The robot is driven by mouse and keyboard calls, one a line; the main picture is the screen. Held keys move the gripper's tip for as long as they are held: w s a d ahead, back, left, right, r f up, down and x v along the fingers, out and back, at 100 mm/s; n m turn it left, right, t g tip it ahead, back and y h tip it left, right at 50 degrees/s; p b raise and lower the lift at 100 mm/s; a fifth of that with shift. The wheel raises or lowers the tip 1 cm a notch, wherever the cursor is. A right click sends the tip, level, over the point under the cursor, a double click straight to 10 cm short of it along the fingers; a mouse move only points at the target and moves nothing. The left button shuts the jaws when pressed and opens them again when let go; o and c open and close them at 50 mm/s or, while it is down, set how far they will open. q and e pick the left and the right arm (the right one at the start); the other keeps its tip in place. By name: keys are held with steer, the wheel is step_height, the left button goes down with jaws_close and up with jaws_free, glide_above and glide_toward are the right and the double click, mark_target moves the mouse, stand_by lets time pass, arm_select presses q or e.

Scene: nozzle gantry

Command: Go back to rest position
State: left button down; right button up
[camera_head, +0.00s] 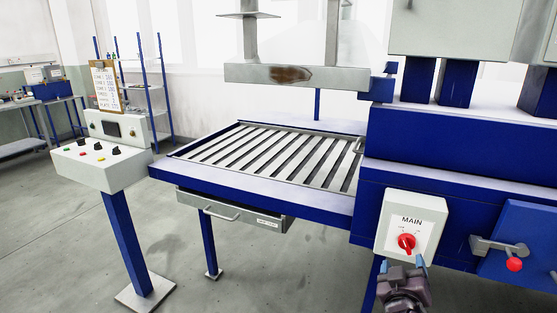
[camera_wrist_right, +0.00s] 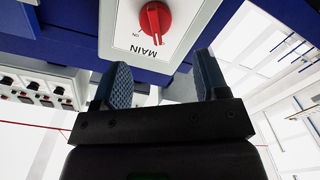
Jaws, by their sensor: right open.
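My right gripper (camera_head: 401,268) is at the bottom right of the head view, just below the red rotary knob (camera_head: 407,242) of the grey MAIN switch box (camera_head: 391,222). In the right wrist view the gripper (camera_wrist_right: 160,84) shows two blue padded fingers spread apart with nothing between them. The red knob (camera_wrist_right: 155,20) is beyond the fingertips in that view, and I see no contact. "ON" is printed by the knob in the wrist view. My left gripper is in neither view.
The blue machine frame (camera_head: 440,193) carries the switch box. A lever with a red ball (camera_head: 514,264) is to its right. A slatted table (camera_head: 235,185) with a drawer (camera_head: 235,211) stands left, then a control pedestal (camera_head: 103,169). Open floor (camera_head: 60,270) is at the lower left.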

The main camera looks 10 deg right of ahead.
steer(key=s+a+f+y, duration=0.4)
steer(key=a+f+y, duration=0.15)
steer(key=f, duration=0.25)
steer(key=s+f+g+y, duration=0.3)
steer(key=s+f+g, duration=0.1)
steer(key=s+f, duration=1)
steer(key=s, duration=0.4)
steer(key=shift+s, duration=0.2)
steer(key=shift+f, duration=0.1)
